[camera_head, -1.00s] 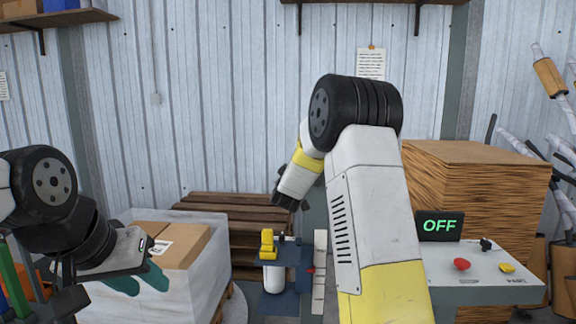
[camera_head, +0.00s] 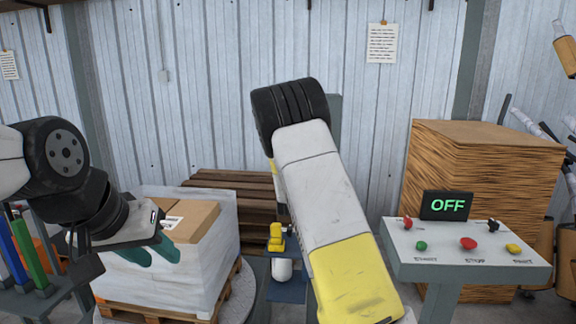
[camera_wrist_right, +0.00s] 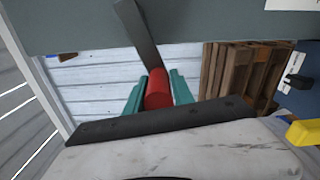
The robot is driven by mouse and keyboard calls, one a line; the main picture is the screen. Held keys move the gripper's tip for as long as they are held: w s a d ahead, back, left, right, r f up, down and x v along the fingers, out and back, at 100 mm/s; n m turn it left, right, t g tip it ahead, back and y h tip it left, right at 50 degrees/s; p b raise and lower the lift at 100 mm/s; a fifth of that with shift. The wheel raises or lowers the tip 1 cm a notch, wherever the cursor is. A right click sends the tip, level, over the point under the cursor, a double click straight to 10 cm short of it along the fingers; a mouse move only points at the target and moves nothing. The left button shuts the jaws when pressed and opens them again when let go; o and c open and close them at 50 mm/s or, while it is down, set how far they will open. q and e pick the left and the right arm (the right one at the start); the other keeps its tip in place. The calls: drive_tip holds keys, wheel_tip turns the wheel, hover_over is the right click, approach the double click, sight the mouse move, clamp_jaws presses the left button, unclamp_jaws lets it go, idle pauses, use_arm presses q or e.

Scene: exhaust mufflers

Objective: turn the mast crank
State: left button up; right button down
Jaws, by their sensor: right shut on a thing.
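The crank shows in the right wrist view as a dark flat arm (camera_wrist_right: 138,32) with a red grip (camera_wrist_right: 159,90). My right gripper (camera_wrist_right: 156,92) is shut on the red grip, one teal finger on each side. A wide grey beam, likely the mast (camera_wrist_right: 220,28), crosses the top of that view behind the crank arm. In the head view a grey post (camera_head: 334,112) shows behind my right arm, which hides the crank and my right gripper. My left gripper (camera_head: 149,254) is empty, its teal fingers apart, in front of the wrapped pallet load.
A wrapped pallet load (camera_head: 205,280) with cardboard boxes stands left of centre. A control panel (camera_head: 445,265) with buttons and an "OFF" display (camera_head: 446,205) stands at the right, before a large wooden crate (camera_head: 490,180). A yellow-topped device (camera_head: 277,240) is beside my right arm.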

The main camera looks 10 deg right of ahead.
drive_tip(key=shift+s+d+f+n, duration=0.1)
drive_tip(key=shift+d+f+n, duration=0.05)
drive_tip(key=shift+f+n, duration=0.35)
drive_tip(key=shift+s+d+f+n, duration=0.1)
drive_tip(key=shift+d+f+n, duration=0.05)
drive_tip(key=shift+f+n, duration=0.35)
drive_tip(key=s+d+f+n, duration=0.2)
drive_tip(key=d+f+n, duration=0.2)
drive_tip(key=d+n, duration=0.4)
drive_tip(key=shift+s+d+f+n, duration=0.15)
drive_tip(key=shift+d+n, duration=0.25)
drive_tip(key=shift+n, duration=1.5)
drive_tip(key=c, duration=1.1)
unclamp_jaws()
drive_tip(key=shift+a, duration=0.1)
